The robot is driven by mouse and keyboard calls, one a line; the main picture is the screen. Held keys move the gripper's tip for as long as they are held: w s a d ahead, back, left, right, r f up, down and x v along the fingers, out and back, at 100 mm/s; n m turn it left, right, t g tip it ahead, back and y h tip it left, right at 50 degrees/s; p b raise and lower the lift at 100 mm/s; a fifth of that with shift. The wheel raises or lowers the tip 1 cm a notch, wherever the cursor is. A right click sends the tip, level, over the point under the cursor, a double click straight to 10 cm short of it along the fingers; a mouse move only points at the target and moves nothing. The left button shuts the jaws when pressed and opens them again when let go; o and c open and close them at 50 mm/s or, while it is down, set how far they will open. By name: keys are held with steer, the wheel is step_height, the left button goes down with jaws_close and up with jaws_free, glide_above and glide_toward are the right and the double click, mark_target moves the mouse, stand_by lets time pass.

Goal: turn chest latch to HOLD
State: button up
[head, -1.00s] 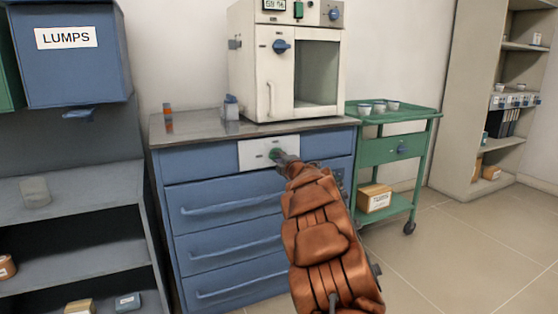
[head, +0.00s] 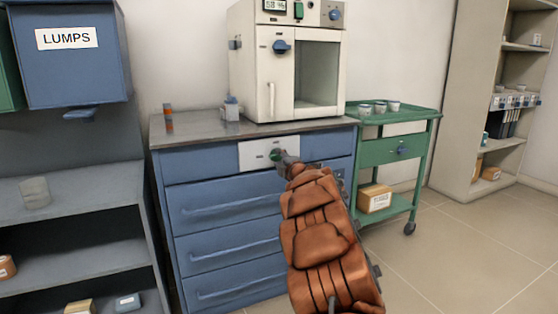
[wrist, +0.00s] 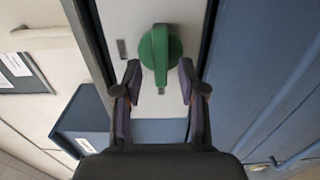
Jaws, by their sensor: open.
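The chest latch is a green knob (head: 275,154) on a white plate (head: 254,153) at the top front of the blue drawer chest (head: 224,203). In the wrist view the green knob (wrist: 161,55) has a raised bar running up and down the picture. Small dark marks sit on the plate to its left and below it; their lettering is not readable. My gripper (wrist: 160,70) is open, with one finger on each side of the knob's lower part and gaps visible. In the head view my gripper (head: 284,157) is at the plate, its fingers partly hiding the knob.
A white furnace (head: 290,60) with a blue knob stands on the chest top, beside small items. A green trolley (head: 385,150) with cups and a box is close on the right. A grey shelf unit (head: 80,190) under the blue LUMPS bin (head: 68,65) is on the left.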

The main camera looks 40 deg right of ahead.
steer(key=v, duration=1.1)
steer(key=shift+f, duration=0.1)
stand_by(0.5)
steer(key=s+a+r+m+g+h+p, duration=0.25)
steer(key=a+r+m+p, duration=0.2)
steer(key=r+p, duration=0.4)
steer(key=s+a+r+m+g+h+p, duration=0.1)
steer(key=s+a+r+m+g+p, duration=0.1)
steer(key=a+r+m+g+p, duration=0.45)
steer(key=s+a+r+m+g+y+p, duration=0.1)
steer(key=s+a+r+g+y+p, duration=0.2)
steer(key=s+a+p, duration=0.6)
steer(key=s+a+r+m+g+y+p, duration=0.1)
steer(key=s+a+r+g+y+p, duration=0.2)
steer(key=s+a+p, duration=0.7)
steer(key=s+a+r+m+g+y+p, duration=0.1)
steer(key=s+a+r+g+y+p, duration=0.2)
steer(key=s+a, duration=1.1)
steer(key=a+r+p, duration=0.3)
steer(key=p, duration=0.3)
steer(key=shift+a+r+g+p, duration=0.15)
steer(key=shift+r+g+p, duration=0.1)
steer(key=shift+g+p, duration=0.15)
